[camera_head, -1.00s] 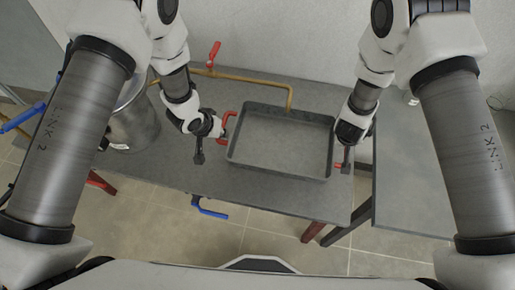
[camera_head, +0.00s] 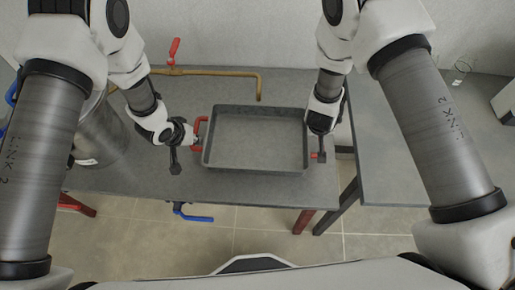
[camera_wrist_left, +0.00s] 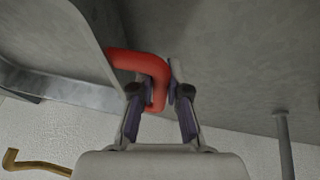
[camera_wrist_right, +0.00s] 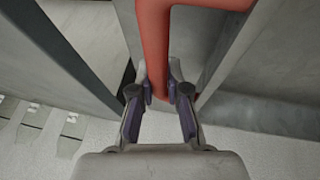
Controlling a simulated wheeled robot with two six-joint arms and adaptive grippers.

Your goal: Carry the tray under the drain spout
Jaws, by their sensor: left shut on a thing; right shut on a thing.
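The grey rectangular tray (camera_head: 255,165) looks level and empty over the grey table, with a red handle on each short side. I cannot tell whether it touches the table. The brass drain spout (camera_head: 258,88) bends down just beyond the tray's far rim, near its middle. My left gripper (camera_head: 194,141) is shut on the left red handle (camera_head: 201,125); the left wrist view shows this handle (camera_wrist_left: 140,62) between the fingers. My right gripper (camera_head: 318,153) is shut on the right handle, mostly hidden in the head view; the right wrist view shows this handle (camera_wrist_right: 158,35) between the fingers.
A steel vessel (camera_head: 105,135) stands at the left. A red lever (camera_head: 174,48) sits on the brass pipe; a blue lever (camera_head: 195,218) shows below the table's front edge. Another grey table (camera_head: 395,150) is at the right, past a narrow gap. Bare table lies in front of the tray.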

